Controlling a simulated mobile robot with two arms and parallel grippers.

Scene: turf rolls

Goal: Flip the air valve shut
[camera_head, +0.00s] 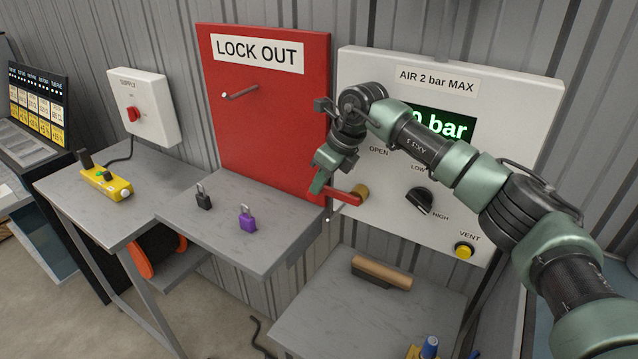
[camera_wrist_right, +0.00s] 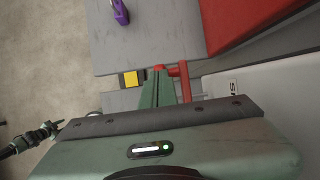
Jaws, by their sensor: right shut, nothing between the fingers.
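The air valve has a red lever (camera_head: 343,196) on a brass hub (camera_head: 361,190), low on the left side of the white air panel (camera_head: 540,95). The lever points left, about level, below the word OPEN. My right gripper (camera_head: 317,185) is shut and empty, fingers pointing down, at the lever's free end. In the right wrist view the green fingers (camera_wrist_right: 154,88) are close beside the red lever (camera_wrist_right: 185,80); I cannot tell whether they touch. My forearm hides part of the panel and its green display (camera_head: 455,128). My left gripper is not seen.
The red LOCK OUT board (camera_head: 265,120) is left of the panel. A black padlock (camera_head: 203,197) and a purple padlock (camera_head: 247,218) lie on the grey bench (camera_head: 190,225). A dark knob (camera_head: 419,201) and yellow VENT button (camera_head: 464,250) are right of the lever. A wooden-handled tool (camera_head: 382,272) lies below.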

